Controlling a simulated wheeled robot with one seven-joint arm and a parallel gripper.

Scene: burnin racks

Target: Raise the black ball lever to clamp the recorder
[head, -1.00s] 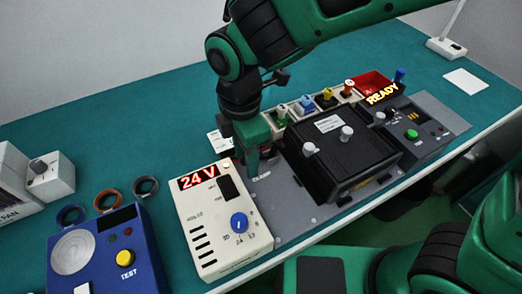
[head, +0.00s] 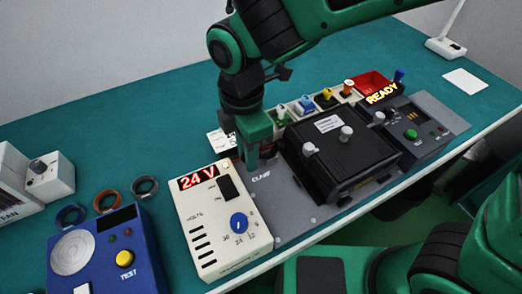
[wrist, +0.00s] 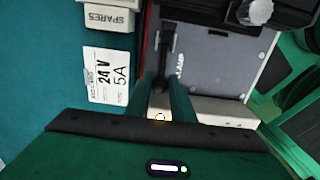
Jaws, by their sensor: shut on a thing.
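The recorder (head: 345,160) is a black box with silver knobs, sitting on a grey plate (head: 290,215) in the head view. My gripper (head: 251,165) is at the plate's left side, beside the "CLAMP" marking. In the wrist view my gripper's fingers (wrist: 163,98) are shut around the ball end of the black lever (wrist: 167,45). The lever's shaft shows running away from the fingers, and its ball is partly hidden between them. In the head view the gripper hides the lever.
A cream 24 V supply (head: 220,220) with a blue knob stands close in front of my gripper. A blue test box (head: 95,250) is at front left. A spares rack (wrist: 108,16) and a 24 V 5A card (wrist: 107,75) lie nearby. A READY unit (head: 415,130) stands right of the recorder.

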